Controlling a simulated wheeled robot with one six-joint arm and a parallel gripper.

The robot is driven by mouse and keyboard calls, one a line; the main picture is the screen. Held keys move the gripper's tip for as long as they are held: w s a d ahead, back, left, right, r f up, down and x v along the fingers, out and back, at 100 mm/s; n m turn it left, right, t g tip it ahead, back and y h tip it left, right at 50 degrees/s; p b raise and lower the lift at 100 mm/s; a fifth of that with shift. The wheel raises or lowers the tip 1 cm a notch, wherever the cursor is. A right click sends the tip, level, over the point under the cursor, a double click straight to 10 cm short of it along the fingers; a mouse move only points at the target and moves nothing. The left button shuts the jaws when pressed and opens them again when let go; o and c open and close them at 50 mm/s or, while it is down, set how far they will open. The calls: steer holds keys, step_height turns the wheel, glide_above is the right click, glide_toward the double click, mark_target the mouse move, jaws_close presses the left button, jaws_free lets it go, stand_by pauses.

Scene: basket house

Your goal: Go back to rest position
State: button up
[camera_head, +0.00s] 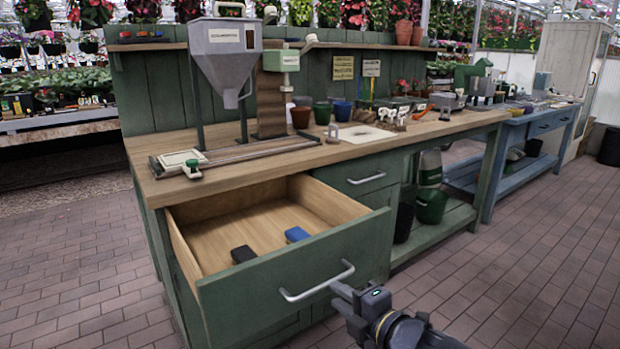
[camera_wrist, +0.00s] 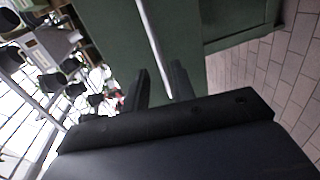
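My gripper (camera_head: 338,290) is just in front of the open green drawer (camera_head: 290,290), close to the right end of its silver handle (camera_head: 318,284). In the wrist view my gripper (camera_wrist: 160,82) has two dark fingers standing apart, with nothing seen clamped between them. The handle (camera_wrist: 153,35) runs as a pale bar down to the space between the fingertips. I cannot tell whether the fingers touch it. The drawer holds a black block (camera_head: 243,254) and a blue block (camera_head: 297,234).
The wooden worktop (camera_head: 235,177) carries a grey hopper (camera_head: 222,55), pots and tools. A shut drawer (camera_head: 365,175) and a lower shelf (camera_head: 435,222) are to the right. A blue table (camera_head: 545,122) stands farther right. The brick floor (camera_head: 530,265) on the right is clear.

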mark_target(325, 286)
steer(key=shift+b+x, duration=0.8)
steer(key=shift+x, duration=2.55)
